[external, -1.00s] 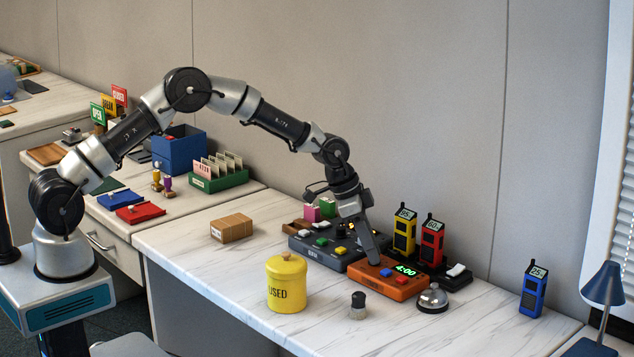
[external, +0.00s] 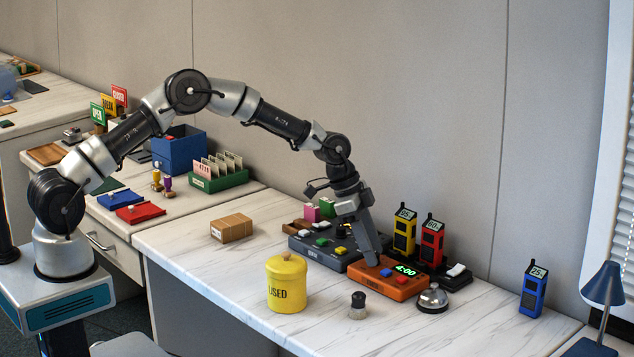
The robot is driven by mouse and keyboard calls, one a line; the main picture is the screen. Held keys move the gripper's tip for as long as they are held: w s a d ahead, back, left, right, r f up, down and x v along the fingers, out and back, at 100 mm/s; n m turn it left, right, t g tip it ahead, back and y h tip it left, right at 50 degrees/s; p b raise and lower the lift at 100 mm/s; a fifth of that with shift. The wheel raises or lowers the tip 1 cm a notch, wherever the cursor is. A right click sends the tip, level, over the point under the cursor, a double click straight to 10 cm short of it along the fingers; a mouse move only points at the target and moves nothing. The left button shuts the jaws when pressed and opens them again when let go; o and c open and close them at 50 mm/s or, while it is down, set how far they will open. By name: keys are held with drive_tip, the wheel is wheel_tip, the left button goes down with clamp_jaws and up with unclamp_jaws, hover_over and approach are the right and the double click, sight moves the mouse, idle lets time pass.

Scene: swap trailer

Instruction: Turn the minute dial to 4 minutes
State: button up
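The orange timer box (external: 392,286) stands on the white marbled desk. Its green display (external: 405,269) reads 4:00. A blue button (external: 386,272) and a red button (external: 402,281) show on its top. My gripper (external: 372,262) points down at the left end of the box, with its fingertips at or just above the top surface. The minute dial is not visible; the fingers may hide it. I cannot tell whether the fingers are open, shut or touching a dial.
A grey panel (external: 322,257) with coloured buttons lies left of the timer. Yellow (external: 404,232) and red (external: 432,242) handsets stand behind it. A silver bell (external: 433,299), a black-topped stamp (external: 358,306) and a yellow USED canister (external: 287,285) stand nearby. The desk front is clear.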

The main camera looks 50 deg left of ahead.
drive_tip(key=p+v, duration=0.2)
drive_tip(key=v, duration=1.5)
drive_tip(key=shift+r, duration=0.3)
